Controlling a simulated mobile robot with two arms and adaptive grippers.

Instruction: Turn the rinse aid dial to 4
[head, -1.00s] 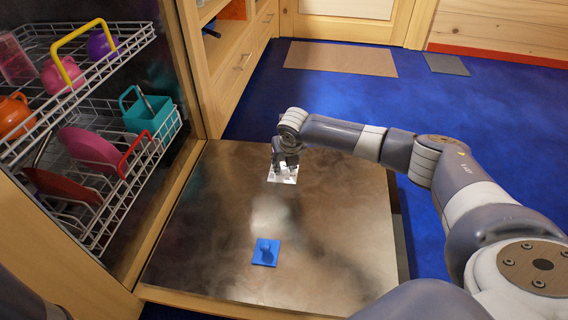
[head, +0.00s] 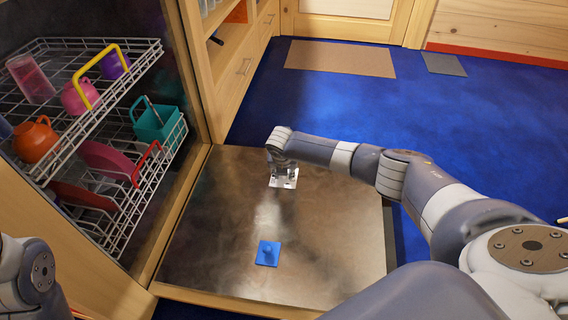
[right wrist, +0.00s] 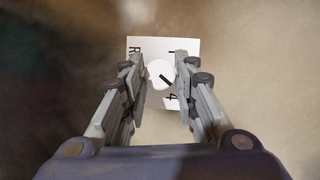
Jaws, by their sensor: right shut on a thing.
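The rinse aid dial (right wrist: 158,73) is a round white knob with a black pointer line, on a white plate (right wrist: 149,45) marked R, I and 4. Its pointer slants to the lower right, towards the side of the 4. The plate (head: 291,183) also shows in the head view, on the inside of the open dishwasher door (head: 220,240). My right gripper (right wrist: 158,67) is shut on the dial, one finger on each side. In the head view my right gripper (head: 283,173) hides the dial. My left gripper is not in view; only part of that arm shows at the lower left.
A blue square piece with a raised knob (head: 267,253) sits on the door nearer to me. Two wire racks (head: 148,50) with coloured dishes stand out at the left. Wooden drawers (head: 240,65) stand behind the door. Blue carpet (head: 450,110) is clear to the right.

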